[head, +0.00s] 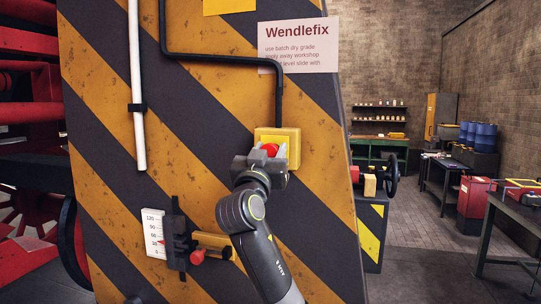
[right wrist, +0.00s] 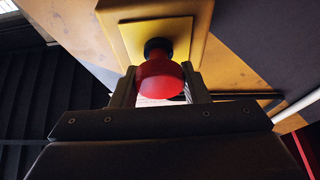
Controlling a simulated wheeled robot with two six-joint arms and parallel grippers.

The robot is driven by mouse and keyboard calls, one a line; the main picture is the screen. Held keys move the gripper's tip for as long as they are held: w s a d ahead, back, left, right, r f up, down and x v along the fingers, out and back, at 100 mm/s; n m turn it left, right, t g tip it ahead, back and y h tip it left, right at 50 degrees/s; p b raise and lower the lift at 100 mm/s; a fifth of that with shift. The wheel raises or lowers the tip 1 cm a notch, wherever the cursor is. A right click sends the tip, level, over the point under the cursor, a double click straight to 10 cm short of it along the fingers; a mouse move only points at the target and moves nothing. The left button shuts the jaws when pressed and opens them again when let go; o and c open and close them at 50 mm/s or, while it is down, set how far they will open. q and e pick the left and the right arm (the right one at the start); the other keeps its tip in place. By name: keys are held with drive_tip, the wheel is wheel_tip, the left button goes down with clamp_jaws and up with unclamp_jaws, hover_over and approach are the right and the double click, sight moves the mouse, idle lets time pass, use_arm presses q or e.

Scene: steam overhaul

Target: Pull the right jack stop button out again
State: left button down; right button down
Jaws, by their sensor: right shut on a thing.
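The right jack stop button is a red mushroom knob (head: 270,149) on a yellow box (head: 291,135) fixed to the striped jack panel. My right gripper (head: 262,160) is at the box and covers part of it in the head view. In the right wrist view the red knob (right wrist: 160,77) stands out from the yellow plate (right wrist: 130,37) on a dark collar. The fingers of my right gripper (right wrist: 160,90) are on both sides of the knob, shut on it. My left gripper is not in view.
A black conduit (head: 279,95) runs down to the box. A white scale (head: 154,233) and a red-tipped lever (head: 197,257) sit lower on the panel. A white pipe (head: 136,90) hangs at the left. Benches and a red cabinet (head: 476,197) stand at the right, with open floor between.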

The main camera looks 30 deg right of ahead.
drive_tip(key=shift+s+a+f, duration=0.1)
drive_tip(key=shift+s+a, duration=0.1)
drive_tip(key=shift+w, duration=0.1)
drive_tip(key=c, duration=1.1)
unclamp_jaws()
drive_tip(key=shift+o, duration=1.2)
drive_tip(key=shift+s+a, duration=0.15)
drive_tip(key=shift+s, duration=0.05)
drive_tip(key=b+v, duration=0.8)
drive_tip(key=v, duration=0.9)
drive_tip(key=shift+s+b, duration=0.2)
drive_tip(key=shift+b, duration=0.1)
drive_tip(key=shift+a, duration=0.1)
